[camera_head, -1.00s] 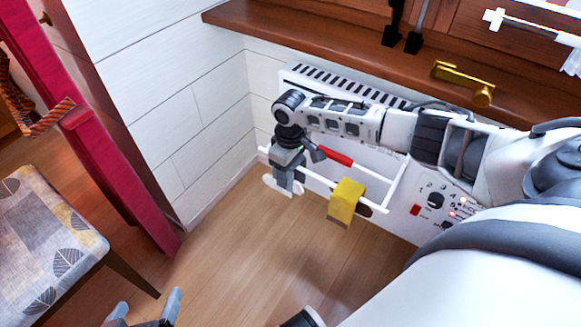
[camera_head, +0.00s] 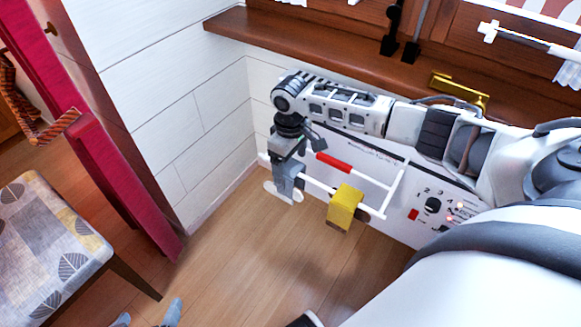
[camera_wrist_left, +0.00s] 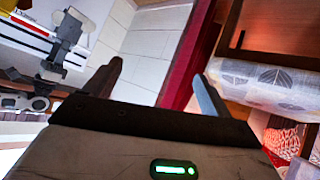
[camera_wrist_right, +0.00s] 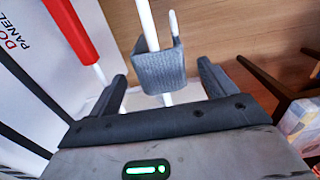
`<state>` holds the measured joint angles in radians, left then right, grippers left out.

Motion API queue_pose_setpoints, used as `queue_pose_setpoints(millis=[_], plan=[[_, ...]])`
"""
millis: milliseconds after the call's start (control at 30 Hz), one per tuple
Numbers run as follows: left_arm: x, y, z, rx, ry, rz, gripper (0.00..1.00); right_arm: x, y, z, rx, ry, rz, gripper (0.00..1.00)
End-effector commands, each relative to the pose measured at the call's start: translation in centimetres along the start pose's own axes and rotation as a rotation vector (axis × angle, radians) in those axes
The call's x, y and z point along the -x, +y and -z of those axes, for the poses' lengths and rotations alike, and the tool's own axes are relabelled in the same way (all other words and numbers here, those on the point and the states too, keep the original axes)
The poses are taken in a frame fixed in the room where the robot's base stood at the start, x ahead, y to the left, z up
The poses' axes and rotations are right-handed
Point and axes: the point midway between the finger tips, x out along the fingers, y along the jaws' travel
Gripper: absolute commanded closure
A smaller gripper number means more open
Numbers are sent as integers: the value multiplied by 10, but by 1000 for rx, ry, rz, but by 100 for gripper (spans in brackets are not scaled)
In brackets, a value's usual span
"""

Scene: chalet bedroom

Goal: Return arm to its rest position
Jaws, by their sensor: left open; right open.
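My right arm reaches in from the right in the head view, over the white heater. Its gripper (camera_head: 285,183) points down at the left part of the white rail (camera_head: 318,184). In the right wrist view its fingers are apart, and a grey cloth-like piece (camera_wrist_right: 160,70) on the rail shows between and beyond them; contact cannot be told. My left gripper (camera_head: 148,316) shows only as two fingertips at the bottom edge of the head view. In the left wrist view (camera_wrist_left: 157,75) its fingers are spread, with nothing between them.
A yellow cloth (camera_head: 345,204) and a red sleeve (camera_head: 334,163) are on the heater's rails. The heater (camera_head: 405,222) has a knob panel. A wooden sill (camera_head: 330,62) runs above. The floor between is clear.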

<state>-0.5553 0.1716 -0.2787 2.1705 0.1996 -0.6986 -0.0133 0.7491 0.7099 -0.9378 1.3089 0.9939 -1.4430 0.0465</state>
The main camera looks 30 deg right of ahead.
Motion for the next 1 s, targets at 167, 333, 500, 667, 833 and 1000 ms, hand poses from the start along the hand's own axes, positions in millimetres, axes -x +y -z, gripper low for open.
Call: queue_pose_setpoints(millis=[167,333,500,667,833,1000], plan=[[11,-2,18,3,22,24,17,51,0,0,1,2,-1,17],[31,1,34,2,75,39,17,83,0,0,0,1,-1,17],[39,0,37,4,91,49,17,100,0,0,0,0,0,17],[41,0,35,6,89,51,17,105,0,0,0,-1,0,17],[42,2,38,6,92,49,17,102,-5,0,9,7,5,17],[54,2,51,2,93,60,17,79,-60,5,82,111,55,17]])
